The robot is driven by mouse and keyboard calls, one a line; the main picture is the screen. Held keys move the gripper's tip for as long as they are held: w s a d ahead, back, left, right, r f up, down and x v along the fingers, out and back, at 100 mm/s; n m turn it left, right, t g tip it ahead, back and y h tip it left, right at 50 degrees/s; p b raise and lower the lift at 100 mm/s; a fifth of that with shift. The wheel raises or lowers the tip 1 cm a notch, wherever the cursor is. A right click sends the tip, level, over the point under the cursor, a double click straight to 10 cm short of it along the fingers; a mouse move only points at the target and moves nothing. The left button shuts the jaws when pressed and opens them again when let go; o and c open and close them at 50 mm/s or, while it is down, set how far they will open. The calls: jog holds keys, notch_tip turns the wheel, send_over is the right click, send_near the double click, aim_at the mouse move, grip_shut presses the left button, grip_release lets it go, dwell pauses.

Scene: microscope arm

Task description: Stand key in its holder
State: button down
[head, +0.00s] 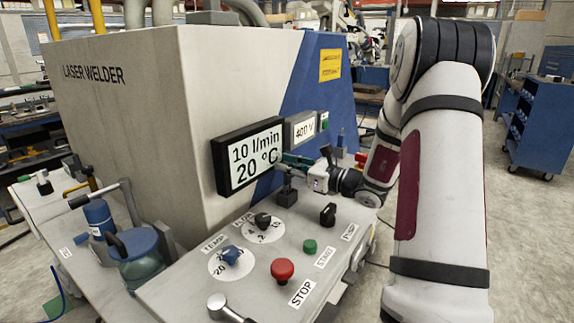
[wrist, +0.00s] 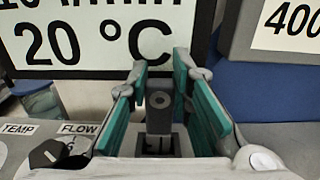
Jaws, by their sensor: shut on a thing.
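The key (wrist: 159,102) is a grey upright bar with a round hole near its top, seen in the wrist view between the green finger pads. My gripper (wrist: 160,72) is shut on it; it also shows in the head view (head: 294,162), above the panel in front of the display. The holder (head: 287,197) is a small dark block on the panel, directly below the gripper. In the wrist view the holder (wrist: 158,146) lies under the key's lower end. The key looks upright and in line with the holder. I cannot tell how deep its lower end sits.
The display (head: 248,155) of the laser welder stands close behind the gripper. The panel carries a black flow knob (head: 262,220), a blue temp knob (head: 231,255), a green start button (head: 310,246), a red stop button (head: 282,269) and a black pump knob (head: 328,214).

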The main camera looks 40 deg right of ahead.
jog(key=shift+f+b, duration=0.45)
jog(key=shift+f, duration=0.25)
jog(key=c, duration=1.4)
grip_release()
jog(key=shift+o, duration=0.2)
jog(key=shift+s, duration=0.1)
jog(key=v, duration=1.1)
jog(key=shift+s, duration=0.4)
jog(key=shift+d, duration=0.1)
jog(key=shift+r, duration=0.1)
